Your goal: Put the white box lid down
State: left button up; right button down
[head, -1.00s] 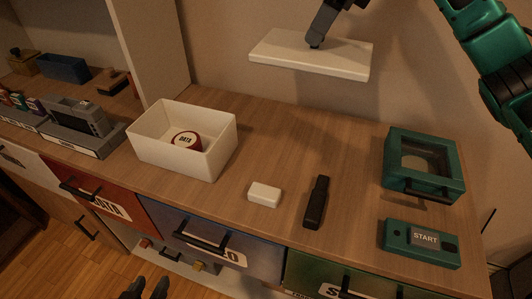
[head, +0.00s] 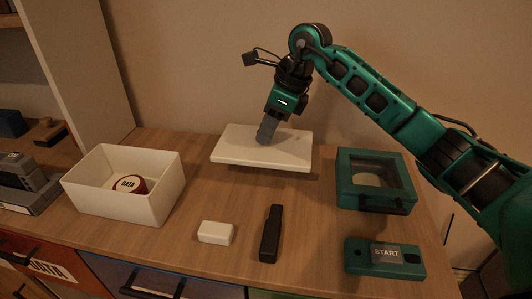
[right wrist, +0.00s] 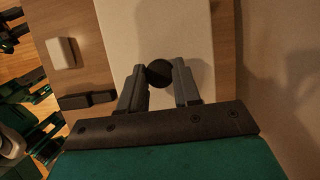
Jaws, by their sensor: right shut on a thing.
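The white box lid (head: 240,146) is a flat slab low over the back of the wooden counter, roughly level. A slim shadow shows along its front edge; I cannot tell whether it touches the wood. My right gripper (head: 266,138) comes down on it from above and is shut on its round black knob (right wrist: 160,72), which sits between the fingers in the right wrist view. The lid's white top (right wrist: 120,35) fills the middle of that view. The open white box (head: 120,208) stands left of the lid, with a red and white DATA object (head: 128,185) inside. My left gripper is not in view.
In front of the lid lie a small white block (head: 215,232) and a black handheld object (head: 270,233). At right stand a green windowed case (head: 376,202) and a green START box (head: 385,258). Bare counter lies between the box and the lid.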

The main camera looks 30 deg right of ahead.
aim_at(270, 143)
jog(key=shift+f+b, duration=0.4)
jog(key=shift+f, duration=2.45)
jog(key=shift+f, duration=0.1)
jog(key=c, duration=0.8)
grip_release()
jog(key=shift+r, duration=0.35)
jog(key=p+v, duration=0.1)
jog(key=v, duration=0.9)
jog(key=shift+s+d+r+p, duration=0.15)
jog(key=shift+r+p, duration=0.1)
jog(key=shift+p, duration=0.1)
jog(key=shift+s+d+r, duration=0.15)
jog(key=shift+r, duration=0.25)
